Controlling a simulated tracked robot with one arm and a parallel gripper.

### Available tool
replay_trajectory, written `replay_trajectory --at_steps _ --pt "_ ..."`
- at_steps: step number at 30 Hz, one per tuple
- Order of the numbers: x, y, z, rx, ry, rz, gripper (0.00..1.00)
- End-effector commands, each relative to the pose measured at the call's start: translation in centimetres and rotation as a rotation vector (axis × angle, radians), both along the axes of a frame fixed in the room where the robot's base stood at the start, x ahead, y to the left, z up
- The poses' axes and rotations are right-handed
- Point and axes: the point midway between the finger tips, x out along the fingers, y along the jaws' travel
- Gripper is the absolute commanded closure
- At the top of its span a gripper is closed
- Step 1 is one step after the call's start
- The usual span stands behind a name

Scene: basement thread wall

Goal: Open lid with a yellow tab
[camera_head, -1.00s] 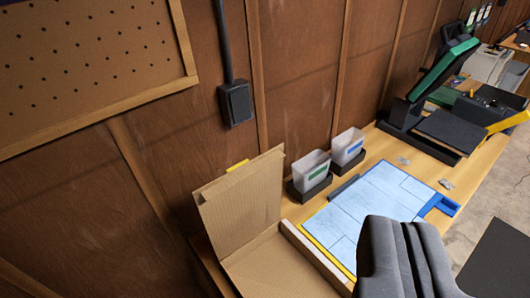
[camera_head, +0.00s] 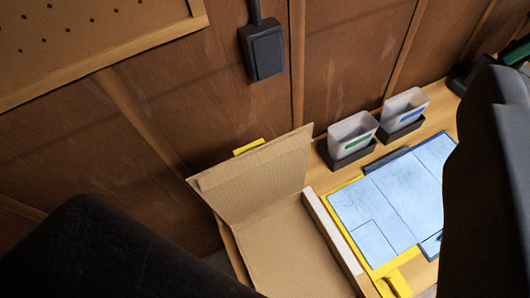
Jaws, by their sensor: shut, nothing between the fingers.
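A cardboard box (camera_head: 285,250) sits at the left end of the wooden bench. Its lid (camera_head: 255,178) stands up, open, tilted back toward the wall. The yellow tab (camera_head: 249,147) shows at the lid's top edge. The inside of the box is visible and looks empty; its near part is cut off by the frame. My gripper (camera_head: 492,100) is the dark grey shape at the right edge. It is shut and empty, apart from the lid and to its right. Its lower part runs out of the frame.
Two pale bins (camera_head: 352,137) (camera_head: 404,108) in dark holders stand by the wall. A blue-and-white sheet (camera_head: 390,205) with a yellow border lies right of the box. A black wall box (camera_head: 262,50) and a pegboard (camera_head: 70,40) are on the wall. A dark shape covers the lower left.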

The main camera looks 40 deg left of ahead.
Motion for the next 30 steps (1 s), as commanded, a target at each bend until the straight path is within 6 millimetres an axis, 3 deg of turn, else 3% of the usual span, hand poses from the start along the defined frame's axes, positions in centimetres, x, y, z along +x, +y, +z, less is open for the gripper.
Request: replay_trajectory --at_steps 5,10,15,21,30 --pt "2.0 0.9 -1.6 0.080 0.090 0.008 1.00" --pt "5.7 3.2 -6.9 0.285 0.346 -0.002 1.00" --pt "7.8 6.3 -13.2 0.505 0.657 -0.070 1.00" --pt "7.8 9.3 -18.9 0.676 0.960 -0.187 1.00" --pt "7.0 11.1 -22.2 0.758 1.137 -0.282 1.00"
